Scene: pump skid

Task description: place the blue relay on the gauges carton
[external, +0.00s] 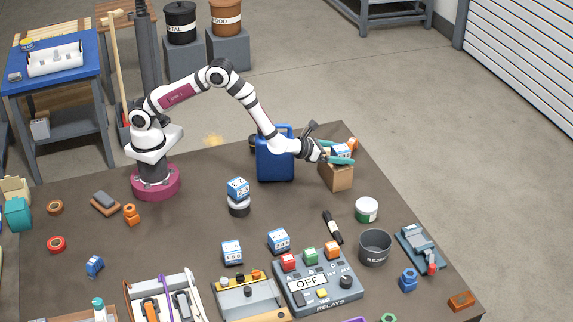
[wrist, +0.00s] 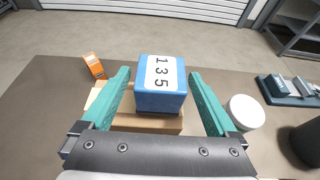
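A blue block with a white label reading 135 (wrist: 161,84) is at the brown carton (external: 336,177), which also shows beneath it in the wrist view (wrist: 150,122). The block shows partly between my fingers in the external view (external: 341,151). My gripper (wrist: 160,78) has its teal fingers spread on either side of the block, with narrow gaps visible. It also shows in the external view (external: 340,156). No writing naming gauges is readable on the carton. I cannot tell whether this numbered block is the blue relay. A smaller blue part (external: 95,266) lies at the table's front left.
An orange item (wrist: 94,65) is beside the block, left in the wrist view. A blue canister (external: 275,160) stands left of the carton. A white tub (external: 367,209) and reject bin (external: 375,247) stand nearer. Several numbered blocks and a relay panel (external: 318,285) occupy the front.

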